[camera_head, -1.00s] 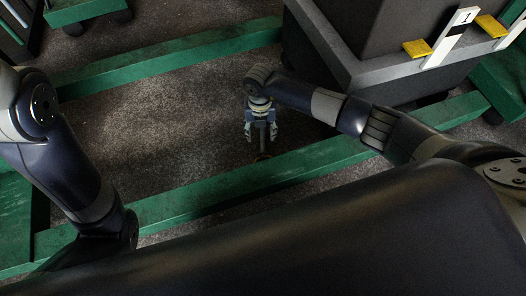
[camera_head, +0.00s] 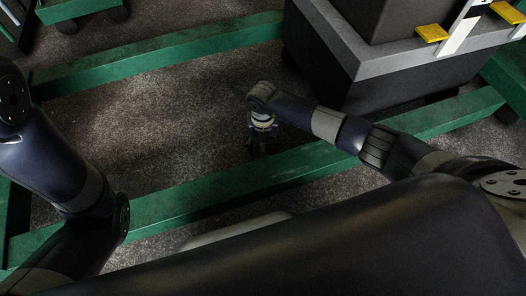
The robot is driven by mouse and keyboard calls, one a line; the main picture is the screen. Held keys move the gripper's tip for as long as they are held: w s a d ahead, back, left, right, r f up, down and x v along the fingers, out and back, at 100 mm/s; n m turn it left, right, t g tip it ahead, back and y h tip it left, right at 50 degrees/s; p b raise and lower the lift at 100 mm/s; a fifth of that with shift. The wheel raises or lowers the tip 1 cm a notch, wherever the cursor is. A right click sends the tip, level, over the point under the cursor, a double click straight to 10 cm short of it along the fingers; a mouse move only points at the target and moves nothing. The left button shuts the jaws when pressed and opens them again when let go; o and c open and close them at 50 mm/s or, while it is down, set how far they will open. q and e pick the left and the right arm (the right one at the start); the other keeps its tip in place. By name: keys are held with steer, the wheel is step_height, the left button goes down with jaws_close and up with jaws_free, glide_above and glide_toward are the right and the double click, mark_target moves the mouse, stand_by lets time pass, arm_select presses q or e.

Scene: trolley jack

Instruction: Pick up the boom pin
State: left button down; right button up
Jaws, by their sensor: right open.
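My right gripper (camera_head: 262,145) points down over the dark floor, just behind the near green beam. It is small and dark in this view, and its fingers are open. I cannot make out the boom pin. It may be hidden under the gripper or lost in the shade there. My left arm comes in at the left edge, but its gripper is out of view.
The near green beam (camera_head: 190,195) and the far green beam (camera_head: 150,67) border a clear stretch of speckled floor (camera_head: 150,125). A large grey box (camera_head: 385,60) with yellow tabs (camera_head: 432,33) stands at the upper right.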

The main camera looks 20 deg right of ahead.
steer(key=shift+f, duration=0.15)
jaws_close()
